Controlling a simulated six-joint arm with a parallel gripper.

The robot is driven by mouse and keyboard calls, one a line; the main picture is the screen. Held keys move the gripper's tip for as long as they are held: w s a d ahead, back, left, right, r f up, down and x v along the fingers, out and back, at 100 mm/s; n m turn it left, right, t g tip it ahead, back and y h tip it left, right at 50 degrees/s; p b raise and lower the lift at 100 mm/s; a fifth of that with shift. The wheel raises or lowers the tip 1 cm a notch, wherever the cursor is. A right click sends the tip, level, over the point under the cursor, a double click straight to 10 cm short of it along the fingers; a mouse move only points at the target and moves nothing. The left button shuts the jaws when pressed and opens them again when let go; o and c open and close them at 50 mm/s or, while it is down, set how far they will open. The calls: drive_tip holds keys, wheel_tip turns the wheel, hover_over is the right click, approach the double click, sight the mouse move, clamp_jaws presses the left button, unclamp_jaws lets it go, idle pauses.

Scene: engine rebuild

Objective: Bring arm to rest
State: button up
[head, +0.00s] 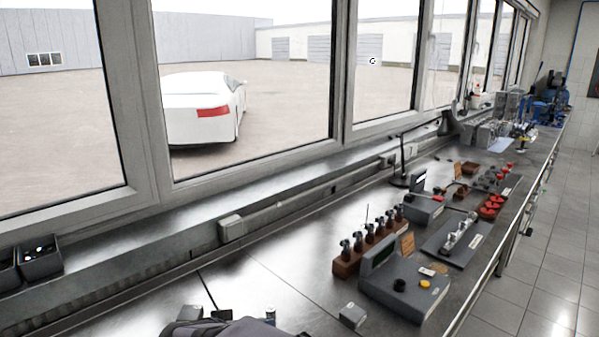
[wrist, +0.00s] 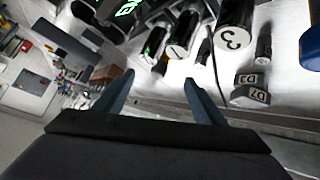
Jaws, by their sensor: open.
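My gripper (wrist: 159,77) shows in the wrist view with its two blue-grey fingers spread apart. Nothing is between the fingers. The fingers point toward the metal workbench top, where several dark cylinders stand or lie beyond the tips. One cylinder (wrist: 235,38) is marked with a 3 on its end. In the head view the fingers are not visible; only dark grey shapes, which I cannot identify for certain, show at the bottom edge.
The workbench (head: 285,265) runs along the windows. A grey scale-like device (head: 400,290), a brown rack of several pistons (head: 345,262) and red parts (head: 491,206) stand on it. In the wrist view, blocks marked D3 (wrist: 248,80) and D7 (wrist: 250,97) sit right of the fingers, near a blue object (wrist: 310,47).

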drive_tip(key=s+d+g+p, duration=0.1)
drive_tip(key=d, duration=0.2)
drive_tip(key=d+r+g+p, duration=0.1)
drive_tip(key=d, duration=0.3)
drive_tip(key=s+d+r+g+p, duration=0.1)
drive_tip(key=d, duration=0.2)
drive_tip(key=shift+s+d+r+h, duration=0.25)
drive_tip(key=shift+s+d+h, duration=0.1)
drive_tip(key=shift+h, duration=0.05)
drive_tip(key=s+d+r+g+y+p, duration=0.25)
drive_tip(key=s+d+p, duration=0.45)
drive_tip(key=s, duration=0.4)
drive_tip(key=s+d+r+g+y+p, duration=0.2)
drive_tip(key=s+d+r+g+p, duration=0.25)
drive_tip(key=s+d, duration=0.55)
wheel_tip(320, 180, down, 6)
drive_tip(key=s+b, duration=0.1)
drive_tip(key=b, duration=0.3)
drive_tip(key=shift+a+t+b, duration=0.3)
drive_tip(key=shift+b, duration=0.05)
drive_tip(key=shift+s, duration=0.1)
